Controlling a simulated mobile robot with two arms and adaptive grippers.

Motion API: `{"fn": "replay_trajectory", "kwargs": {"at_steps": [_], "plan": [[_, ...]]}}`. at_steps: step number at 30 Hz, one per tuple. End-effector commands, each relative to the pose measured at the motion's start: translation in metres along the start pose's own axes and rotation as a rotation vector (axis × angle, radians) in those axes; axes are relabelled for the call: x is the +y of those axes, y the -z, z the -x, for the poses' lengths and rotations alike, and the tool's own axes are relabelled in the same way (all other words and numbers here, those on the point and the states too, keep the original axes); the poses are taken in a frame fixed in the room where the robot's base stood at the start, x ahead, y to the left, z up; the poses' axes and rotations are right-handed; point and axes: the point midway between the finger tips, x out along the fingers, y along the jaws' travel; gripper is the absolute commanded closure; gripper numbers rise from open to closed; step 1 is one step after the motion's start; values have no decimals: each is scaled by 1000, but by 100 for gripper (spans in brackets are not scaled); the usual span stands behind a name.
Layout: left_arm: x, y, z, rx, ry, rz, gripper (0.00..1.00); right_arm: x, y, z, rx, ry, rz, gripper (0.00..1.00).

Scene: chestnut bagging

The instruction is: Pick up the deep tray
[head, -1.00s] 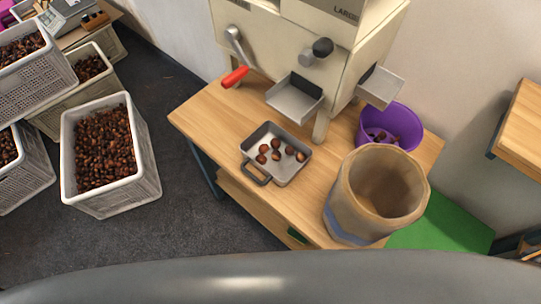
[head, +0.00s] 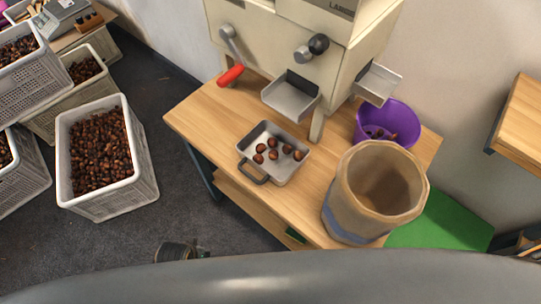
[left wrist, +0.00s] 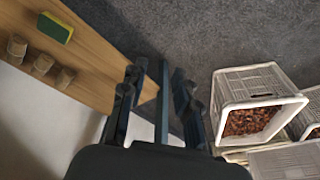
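The deep tray (head: 247,163) is a grey metal pan with a dark loop handle on its front left side. It rests on the wooden table with several chestnuts (head: 273,154) inside. My left gripper (left wrist: 157,92) shows in the left wrist view with its two dark fingers apart and nothing held between them. The tray is not visible in that view. In the head view a dark part (head: 177,251), apparently of my left arm, shows at the lower edge, below and apart from the tray. My right gripper is in neither view.
A cream machine (head: 270,50) with a red-handled crank and chute stands behind the tray. A purple bucket (head: 400,115) and a tan sack-like container (head: 345,200) stand to its right. Crates of chestnuts (head: 140,185) stand at left. The table (head: 205,110) is clear left of the tray.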

Motion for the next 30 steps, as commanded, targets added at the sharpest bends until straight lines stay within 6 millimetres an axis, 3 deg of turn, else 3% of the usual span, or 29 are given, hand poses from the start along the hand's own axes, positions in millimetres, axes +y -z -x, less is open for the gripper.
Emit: {"fn": "replay_trajectory", "kwargs": {"at_steps": [1, 10, 15, 19, 23, 30], "plan": [[-1, 13, 19, 19, 1, 1, 69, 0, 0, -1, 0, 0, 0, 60], [-1, 76, 127, 154, -11, -43, 69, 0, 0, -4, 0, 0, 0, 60], [23, 144, 185, 401, -87, -194, 69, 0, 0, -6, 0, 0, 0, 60], [48, 184, 206, 577, -174, -309, 69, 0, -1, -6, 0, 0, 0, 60], [64, 211, 218, 720, -265, -400, 69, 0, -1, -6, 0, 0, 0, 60], [59, 239, 226, 885, -383, -463, 69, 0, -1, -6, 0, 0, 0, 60]]}}
